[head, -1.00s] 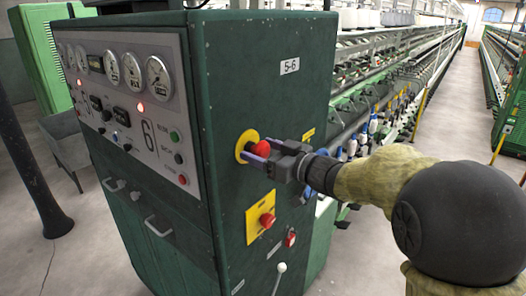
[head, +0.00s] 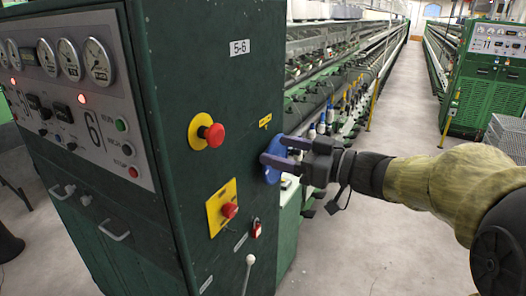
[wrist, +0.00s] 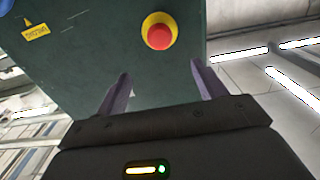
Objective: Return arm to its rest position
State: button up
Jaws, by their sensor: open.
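My gripper (head: 273,149) is open, with its two purple fingers apart and nothing held between them. In the head view it is at the right edge of the green cabinet's side, right of the upper red button (head: 213,134). That button sits on a yellow round base and is clear of the fingers. In the wrist view my gripper (wrist: 160,72) is open below the red button (wrist: 159,37), with a gap between. My arm stretches in from the right.
The green cabinet (head: 165,60) stands close at the left. A lower red button (head: 229,210) on a yellow plate and a lever (head: 247,268) are below. A blue part (head: 272,171) shows behind my fingers. The aisle floor (head: 400,120) is clear.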

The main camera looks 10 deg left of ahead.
jog(key=shift+s+d, duration=0.15)
jog(key=shift+d, duration=0.25)
jog(key=w+d+f+m+t+h, duration=0.7)
jog(key=h, duration=0.1)
jog(key=s+d+f+m+g+h, duration=0.2)
jog(key=d+f+m+h, duration=0.2)
jog(key=d+f+h, duration=0.4)
jog(key=s+d+f+m+g, duration=0.1)
jog(key=s+f+m+g, duration=0.1)
jog(key=s+f+g, duration=0.7)
jog(key=s+f, duration=0.6)
jog(key=s, duration=0.3)
jog(key=shift+d+f+h, duration=0.15)
jog(key=shift+d+h, duration=0.1)
jog(key=shift+h, duration=0.05)
